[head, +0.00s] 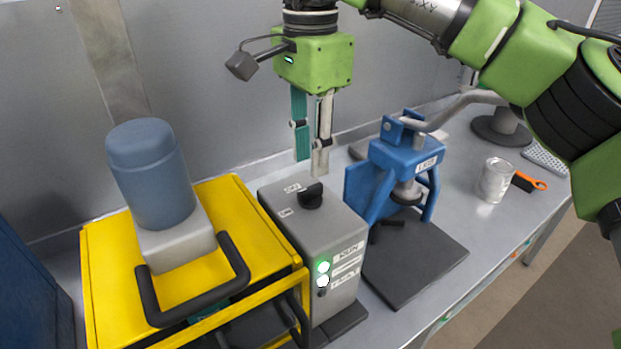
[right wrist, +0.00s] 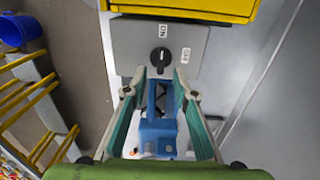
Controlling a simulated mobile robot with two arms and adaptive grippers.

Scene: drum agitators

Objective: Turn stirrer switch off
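The stirrer switch is a black rotary knob (head: 309,197) on top of a grey control box (head: 335,233). In the right wrist view the knob (right wrist: 160,59) lies beyond the fingertips, with an ON label above it and an OFF label to its right. Its pale mark seems to point toward ON. My right gripper (head: 311,165) points down above the box, apart from the knob. Its fingers are spread and empty; they also show in the right wrist view (right wrist: 158,80). My left gripper is not in view.
A yellow frame (head: 240,196) with a blue-grey motor (head: 153,175) and black handle stands left of the box. A blue press (head: 405,158) stands close right. A glass beaker (head: 495,180) and an orange-handled tool (head: 528,181) lie farther right. Two lights on the box glow beside RUN.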

